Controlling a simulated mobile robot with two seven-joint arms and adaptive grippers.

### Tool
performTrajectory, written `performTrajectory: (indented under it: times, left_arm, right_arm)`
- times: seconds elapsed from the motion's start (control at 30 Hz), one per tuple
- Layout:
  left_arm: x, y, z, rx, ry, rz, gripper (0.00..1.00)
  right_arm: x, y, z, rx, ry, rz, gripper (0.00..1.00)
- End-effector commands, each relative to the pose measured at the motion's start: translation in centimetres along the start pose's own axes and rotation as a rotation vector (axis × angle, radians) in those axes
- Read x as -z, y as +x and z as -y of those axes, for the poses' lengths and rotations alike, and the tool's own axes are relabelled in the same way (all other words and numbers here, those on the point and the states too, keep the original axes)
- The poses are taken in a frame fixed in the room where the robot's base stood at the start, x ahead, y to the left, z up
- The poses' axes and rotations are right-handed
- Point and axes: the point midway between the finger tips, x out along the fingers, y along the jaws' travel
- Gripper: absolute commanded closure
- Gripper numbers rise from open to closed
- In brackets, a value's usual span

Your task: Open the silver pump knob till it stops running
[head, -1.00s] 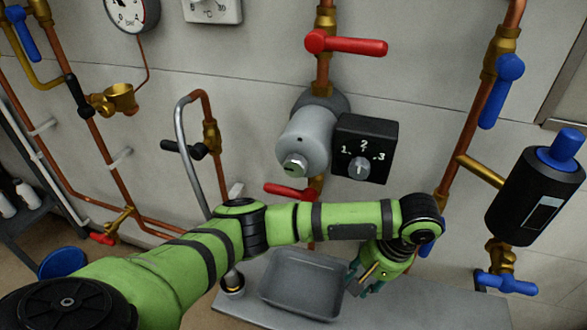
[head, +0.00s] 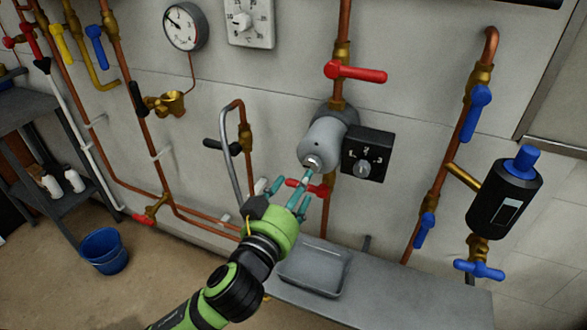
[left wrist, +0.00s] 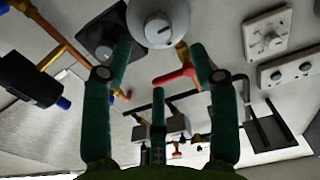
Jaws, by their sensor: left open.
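The grey pump (head: 325,135) sits on the copper pipe, with a round silver slotted knob (head: 313,163) at its front end. A black box (head: 368,150) with number marks and a small silver dial (head: 363,169) is fixed to its right. My left gripper (head: 290,190) is open and empty, just below and left of the silver knob. One teal fingertip overlaps the knob's lower edge in the head view; I cannot tell whether they touch. In the left wrist view the pump's round front (left wrist: 158,22) shows beyond the spread fingers (left wrist: 160,62). My right gripper is not in view.
A red lever (head: 355,72) is above the pump, and another red lever (head: 306,187) is below it, close to my fingers. A grey tray (head: 313,268) lies on the bench below. A blue bucket (head: 104,251) stands on the floor.

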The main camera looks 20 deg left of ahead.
Motion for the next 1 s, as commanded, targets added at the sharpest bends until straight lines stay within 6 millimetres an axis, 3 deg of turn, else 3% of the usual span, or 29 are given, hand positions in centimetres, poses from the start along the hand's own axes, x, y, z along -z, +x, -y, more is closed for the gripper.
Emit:
performTrajectory:
  times: [0.4,0.8,0.83,0.93,0.97,1.0]
  left_arm:
    - [0.1,5.8,0.0,0.001,0.002,0.001,0.4]
    - [-0.1,6.8,0.0,0.0,-0.001,0.003,0.4]
    - [-0.1,6.8,0.0,0.001,-0.001,0.003,0.48]
    - [-0.1,6.8,0.0,0.001,-0.001,0.003,0.88]
    - [-0.1,6.8,0.0,0.001,-0.001,0.002,0.96]
    - [-0.1,6.8,0.0,0.001,-0.001,0.002,0.96]
  right_arm:
    - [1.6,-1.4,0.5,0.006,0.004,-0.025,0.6]
    - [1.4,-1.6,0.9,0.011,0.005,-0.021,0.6]
    - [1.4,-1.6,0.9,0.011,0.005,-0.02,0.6]
    - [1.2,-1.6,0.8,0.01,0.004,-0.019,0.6]
    - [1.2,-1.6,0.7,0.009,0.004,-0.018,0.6]
    - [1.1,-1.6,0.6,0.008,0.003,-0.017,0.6]
